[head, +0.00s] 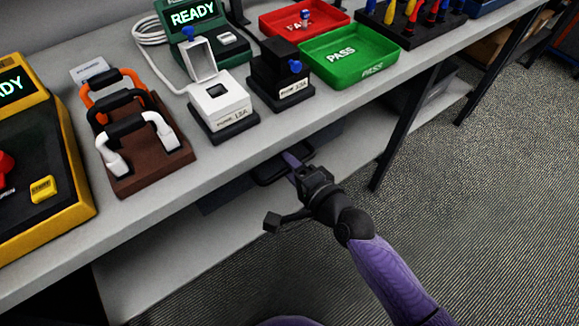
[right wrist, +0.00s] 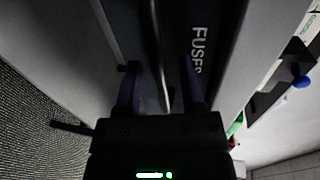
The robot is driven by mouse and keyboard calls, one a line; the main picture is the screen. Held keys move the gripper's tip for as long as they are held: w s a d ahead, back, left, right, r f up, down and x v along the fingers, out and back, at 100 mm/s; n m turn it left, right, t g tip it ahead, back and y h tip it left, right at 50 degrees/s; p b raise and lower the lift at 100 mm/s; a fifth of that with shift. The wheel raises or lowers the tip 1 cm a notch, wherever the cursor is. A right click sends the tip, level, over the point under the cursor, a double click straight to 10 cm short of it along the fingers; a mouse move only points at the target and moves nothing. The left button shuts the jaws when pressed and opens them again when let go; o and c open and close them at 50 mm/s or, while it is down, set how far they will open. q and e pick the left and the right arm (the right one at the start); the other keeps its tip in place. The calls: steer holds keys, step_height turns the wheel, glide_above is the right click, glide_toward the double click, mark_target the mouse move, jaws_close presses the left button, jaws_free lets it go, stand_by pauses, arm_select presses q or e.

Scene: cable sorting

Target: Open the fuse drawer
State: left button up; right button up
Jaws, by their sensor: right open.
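The fuse drawer (right wrist: 197,50) has a dark front lettered "FUSES" in the right wrist view. In the head view the dark drawer (head: 222,193) hangs under the bench top, partly hidden by the bench edge and my arm. Its handle (right wrist: 157,55) is a thin bar that runs between the two purple fingers of my right gripper (right wrist: 160,88). The fingers are open, one on each side of the bar, with a gap visible. In the head view my right gripper (head: 292,163) is at the handle, just below the bench edge. My left gripper is not in view.
On the bench are a brown rack (head: 150,180) with several cable handles, a white fuse tester (head: 222,110), a black one (head: 280,85), a green PASS tray (head: 350,55) and a red tray (head: 275,22). A lower shelf (head: 180,255) and bench leg (head: 395,140) are nearby. Floor at right is clear.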

steer(key=shift+w+a, duration=0.15)
jaws_close()
stand_by(0.8)
stand_by(0.3)
